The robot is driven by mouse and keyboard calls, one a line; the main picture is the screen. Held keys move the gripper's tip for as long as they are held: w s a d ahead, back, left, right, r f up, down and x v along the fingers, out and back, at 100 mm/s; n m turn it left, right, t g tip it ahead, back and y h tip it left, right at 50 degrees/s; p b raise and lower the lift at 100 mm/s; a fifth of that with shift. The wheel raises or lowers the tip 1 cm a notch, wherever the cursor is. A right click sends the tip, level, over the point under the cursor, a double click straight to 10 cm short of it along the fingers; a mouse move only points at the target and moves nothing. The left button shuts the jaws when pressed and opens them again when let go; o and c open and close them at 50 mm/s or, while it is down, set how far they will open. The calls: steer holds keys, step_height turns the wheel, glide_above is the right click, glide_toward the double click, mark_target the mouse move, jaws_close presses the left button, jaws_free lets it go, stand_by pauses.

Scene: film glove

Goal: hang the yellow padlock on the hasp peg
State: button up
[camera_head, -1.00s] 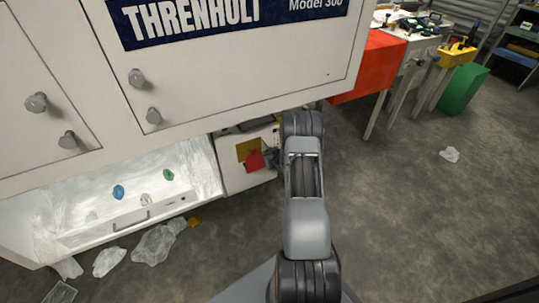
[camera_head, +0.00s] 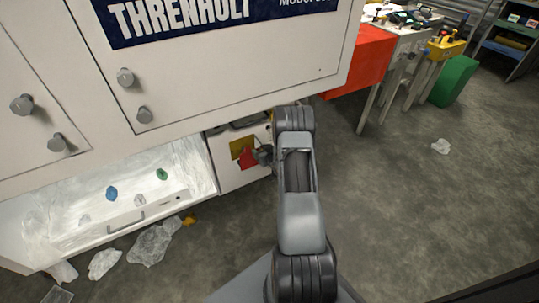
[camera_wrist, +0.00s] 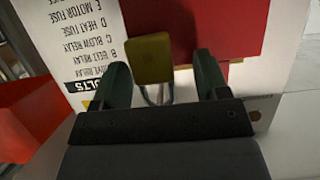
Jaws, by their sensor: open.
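The yellow padlock (camera_wrist: 151,58) shows in the wrist view, body up in the picture and its metal shackle (camera_wrist: 156,95) running down toward my gripper's palm. My gripper (camera_wrist: 160,75) is open, with one dark green finger on each side of the padlock and a gap at both sides. The hasp peg cannot be made out, so I cannot tell whether the shackle is around it. In the head view my gripper (camera_head: 262,154) is small and dark beside a red panel (camera_head: 248,160) on the low white cabinet front; the padlock cannot be told apart there.
Behind the padlock in the wrist view are a red plate (camera_wrist: 220,28) and an upside-down printed fault list (camera_wrist: 92,45). An open white drawer (camera_head: 130,212) lined with plastic lies left of my arm. Crumpled plastic (camera_head: 155,242) litters the floor. The floor at right is mostly clear.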

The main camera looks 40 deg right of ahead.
steer(key=p+v, duration=0.3)
steer(key=v, duration=1)
steer(key=shift+s+d+r+p, duration=0.15)
steer(key=shift+s+r+p, duration=0.05)
steer(key=shift+s+p, duration=0.1)
steer(key=w+a+r+g+p, duration=0.1)
steer(key=a+r+g+p, duration=0.3)
steer(key=r, duration=0.6)
steer(key=w+a+r+t+h+p, duration=0.1)
steer(key=a+r+p, duration=0.1)
steer(key=r+p, duration=0.65)
steer(key=w+a+r+g+p, duration=0.1)
steer(key=a+r+g+p, duration=0.15)
steer(key=r, duration=0.95)
steer(key=s+a+r+g+y+p, duration=0.1)
steer(key=s+a+r+g+p, duration=0.1)
steer(key=s+a+r+p, duration=0.4)
steer(key=s+a+r+n+g+y+p, duration=0.1)
steer(key=s+a+r+g+p, duration=0.1)
steer(key=s+a+r+p, duration=0.4)
steer(key=s+a+r, duration=0.2)
steer(key=r, duration=0.3)
steer(key=s+a+r, duration=0.3)
steer(key=r, duration=0.3)
steer(key=shift+s+r+n+y+p, duration=0.2)
steer(key=shift+r+n+y+p, duration=0.1)
steer(key=shift+y+p, duration=0.1)
steer(key=shift+c, duration=0.2)
